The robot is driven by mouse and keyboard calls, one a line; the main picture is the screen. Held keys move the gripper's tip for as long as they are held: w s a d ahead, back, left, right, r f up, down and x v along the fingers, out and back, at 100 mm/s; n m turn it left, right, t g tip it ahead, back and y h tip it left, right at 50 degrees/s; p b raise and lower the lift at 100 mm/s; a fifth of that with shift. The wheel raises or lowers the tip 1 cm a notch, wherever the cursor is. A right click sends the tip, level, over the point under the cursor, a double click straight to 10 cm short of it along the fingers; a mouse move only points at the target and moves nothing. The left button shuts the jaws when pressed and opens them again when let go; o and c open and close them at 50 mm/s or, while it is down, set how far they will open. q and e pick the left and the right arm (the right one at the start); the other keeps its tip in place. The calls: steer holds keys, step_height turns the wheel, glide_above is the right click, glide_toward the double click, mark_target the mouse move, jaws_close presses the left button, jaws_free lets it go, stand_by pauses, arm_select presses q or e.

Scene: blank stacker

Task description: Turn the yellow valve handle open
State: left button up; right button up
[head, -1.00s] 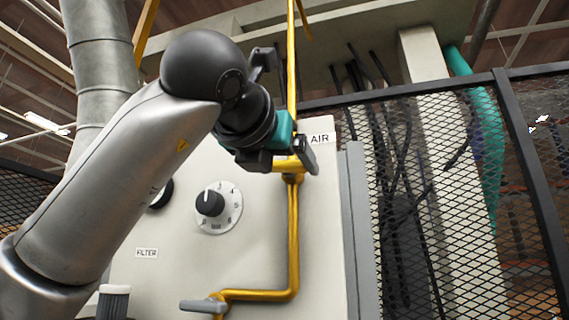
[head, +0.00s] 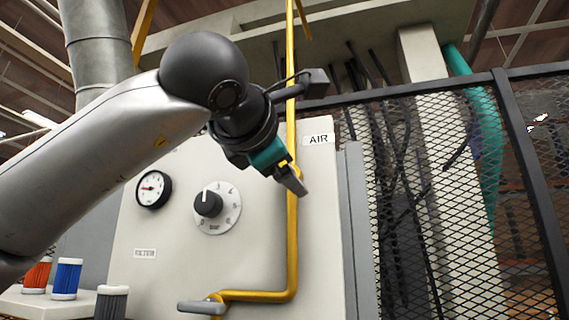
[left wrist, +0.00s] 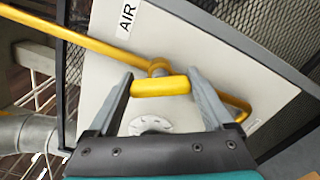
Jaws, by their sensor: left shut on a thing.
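The yellow valve handle (left wrist: 160,87) lies between the two fingers of my left gripper (left wrist: 163,95) in the left wrist view, and the gripper is shut on it. The handle sits at a slant to the yellow pipe (left wrist: 80,40), closer to along it than across it. In the head view my left gripper (head: 289,174) is tilted in front of the upright yellow pipe (head: 292,240), below the AIR label (head: 319,139). Only a small yellow bit shows between the fingers there; the gripper hides most of the handle. My right gripper is in neither view.
The pale panel (head: 240,265) carries a gauge (head: 153,189), a black knob (head: 208,203) and a grey lever (head: 200,307). Orange, blue and grey filters stand at lower left. A mesh fence (head: 440,220) stands to the right.

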arm_select(q)
steer(key=m, duration=0.5)
steer(key=shift+d+m+p, duration=0.1)
steer(key=shift+m+p, duration=0.2)
steer(key=shift+m, duration=0.1)
steer(key=shift+f, duration=0.1)
stand_by(0.3)
steer(key=o, duration=1.1)
steer(key=shift+s, duration=0.1)
steer(key=shift+o, duration=0.2)
steer(key=shift+s, duration=0.3)
steer(key=b+v, duration=0.4)
steer(key=v, duration=1)
steer(key=shift+s+a+b, duration=0.25)
steer(key=shift+s+b, duration=0.05)
